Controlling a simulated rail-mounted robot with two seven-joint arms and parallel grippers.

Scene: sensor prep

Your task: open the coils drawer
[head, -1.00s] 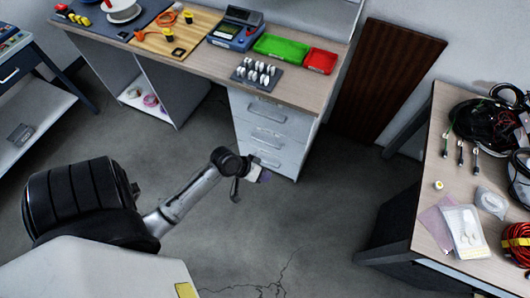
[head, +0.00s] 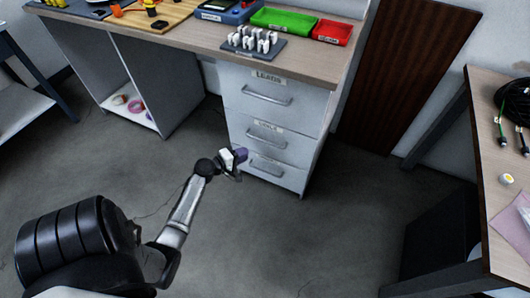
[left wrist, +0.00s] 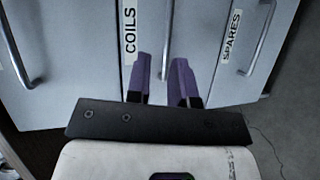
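The white drawer unit under the bench has three shut drawers. The middle one is the coils drawer (head: 293,147), with a bar handle (head: 266,141); its COILS label (left wrist: 130,32) is readable in the left wrist view. My left gripper (head: 240,155) is just in front of the unit, near the middle and lower drawers. In the left wrist view my left gripper (left wrist: 164,82) has its two purple fingers apart, with the coils handle (left wrist: 168,38) lined up between them. I cannot tell whether they touch it. My right gripper is out of view.
The leads drawer (head: 310,106) is above and the spares drawer (head: 291,177) below, each with a bar handle. The bench top (head: 200,42) overhangs them. A second table (head: 490,130) stands at the right. The floor (head: 330,230) between is clear.

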